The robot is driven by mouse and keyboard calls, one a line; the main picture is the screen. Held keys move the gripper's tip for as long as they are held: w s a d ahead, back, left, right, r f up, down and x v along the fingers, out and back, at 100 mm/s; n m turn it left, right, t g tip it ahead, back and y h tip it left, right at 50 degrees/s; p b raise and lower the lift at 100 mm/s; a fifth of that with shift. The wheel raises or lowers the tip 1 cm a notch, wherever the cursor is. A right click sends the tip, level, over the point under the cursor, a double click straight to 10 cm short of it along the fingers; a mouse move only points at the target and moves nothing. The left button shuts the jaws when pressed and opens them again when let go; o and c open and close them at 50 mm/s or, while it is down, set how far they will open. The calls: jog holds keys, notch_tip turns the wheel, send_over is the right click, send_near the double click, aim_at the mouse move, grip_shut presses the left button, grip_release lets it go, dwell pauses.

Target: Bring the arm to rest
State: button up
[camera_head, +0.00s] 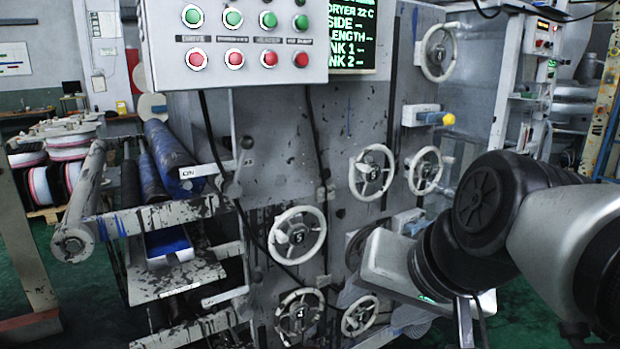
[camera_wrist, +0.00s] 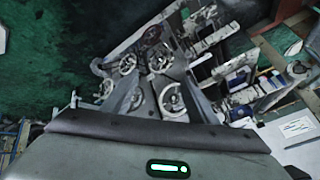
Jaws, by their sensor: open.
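My arm (camera_head: 485,205) reaches in from the right of the head view, bent in front of the grey machine. My gripper (camera_head: 472,335) hangs at the lower right of that view, pointing down, with its tips partly cut off by the bottom edge. It is open, and I see nothing held in it. In the wrist view, the wrist housing with a green light (camera_wrist: 168,168) fills the bottom of the picture.
The machine (camera_head: 350,120) carries several white handwheels (camera_head: 297,234), a yellow-ended knob (camera_head: 440,119) and a button panel (camera_head: 240,45). Rollers (camera_head: 85,205) stick out at left. Wound reels (camera_head: 70,140) stand behind. Green floor (camera_head: 70,270) shows at lower left.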

jog(key=s+d+f+n+g+h, duration=0.1)
jog(key=s+d+f+n+h, duration=0.1)
jog(key=s+d+f+n, duration=0.3)
notch_tip(320, 180, up, 22)
jog(key=w+m+p, duration=0.1)
jog(key=m+p, duration=0.1)
jog(key=p, duration=2)
jog(key=shift+d+f, duration=0.15)
jog(key=shift+f, duration=0.05)
